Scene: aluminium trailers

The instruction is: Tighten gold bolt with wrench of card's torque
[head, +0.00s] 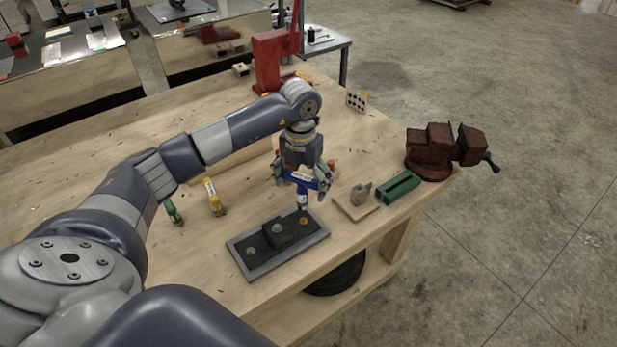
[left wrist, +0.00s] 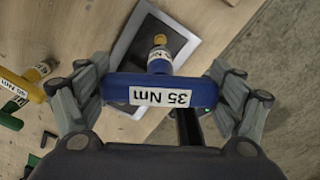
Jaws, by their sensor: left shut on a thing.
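My left gripper (head: 302,186) is shut on the handle of a blue wrench (left wrist: 160,92) labelled "35 Nm". The wrench hangs upright, its socket end (head: 302,203) pointing down. The gold bolt (head: 304,220) is at the right end of the dark plate (head: 278,258), just below the socket; a small gap seems to show, but contact is hard to judge. In the left wrist view the gold bolt (left wrist: 160,40) shows just past the socket. A yellow wrench (head: 214,197) and a green wrench (head: 174,211) lie left of the plate. I cannot make out a torque card. My right gripper is out of view.
Two grey bolts (head: 277,228) are also on the plate. A small wooden block with a metal piece (head: 361,193), a green block (head: 398,187) and a red-brown vise (head: 437,148) stand to the right. A red press (head: 272,62) and a dotted board (head: 357,100) are behind.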

